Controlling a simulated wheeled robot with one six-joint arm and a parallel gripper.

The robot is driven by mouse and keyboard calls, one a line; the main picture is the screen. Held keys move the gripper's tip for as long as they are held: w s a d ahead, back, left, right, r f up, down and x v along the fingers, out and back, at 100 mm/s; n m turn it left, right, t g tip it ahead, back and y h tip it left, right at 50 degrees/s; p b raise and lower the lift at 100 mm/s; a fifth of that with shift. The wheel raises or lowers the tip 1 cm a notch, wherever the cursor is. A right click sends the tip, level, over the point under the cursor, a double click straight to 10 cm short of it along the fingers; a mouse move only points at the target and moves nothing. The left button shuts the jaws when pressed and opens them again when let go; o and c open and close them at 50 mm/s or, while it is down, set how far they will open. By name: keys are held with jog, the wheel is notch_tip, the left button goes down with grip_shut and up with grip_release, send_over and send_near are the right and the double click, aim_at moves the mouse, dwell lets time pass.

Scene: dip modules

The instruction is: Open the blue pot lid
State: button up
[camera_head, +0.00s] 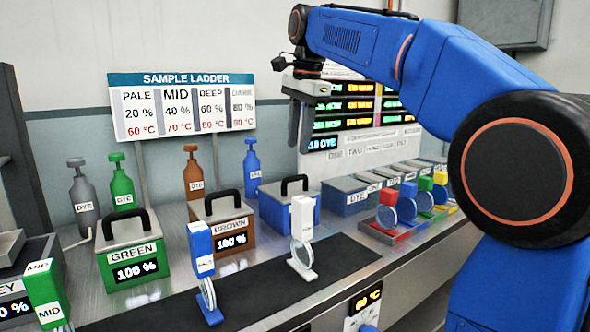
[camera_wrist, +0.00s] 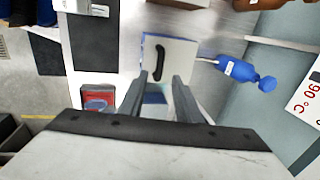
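The blue pot (camera_head: 272,210) stands on the bench in the head view, behind the dark mat. Its grey lid (camera_head: 268,189) with a black arched handle (camera_head: 294,184) sits on top, closed. A white block on the mat hides part of the pot's front. In the wrist view the lid (camera_wrist: 182,48) and handle (camera_wrist: 159,62) lie just beyond the fingertips. My gripper (camera_head: 300,148) is above the pot, apart from the handle. Its two fingers (camera_wrist: 161,82) are spread with nothing between them.
A brown pot (camera_head: 222,229) and green pot (camera_head: 133,255) stand left of the blue pot. A blue dye bottle (camera_head: 252,165) is behind it. The dark mat (camera_head: 270,292) has bare stretches.

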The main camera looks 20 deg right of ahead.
aim_at(295, 177)
jog(key=f, duration=0.2)
jog(key=w+f, duration=0.1)
jog(key=f, duration=0.5)
jog(key=shift+w+a+f, duration=0.2)
jog(key=shift+w+a, duration=0.05)
grip_shut()
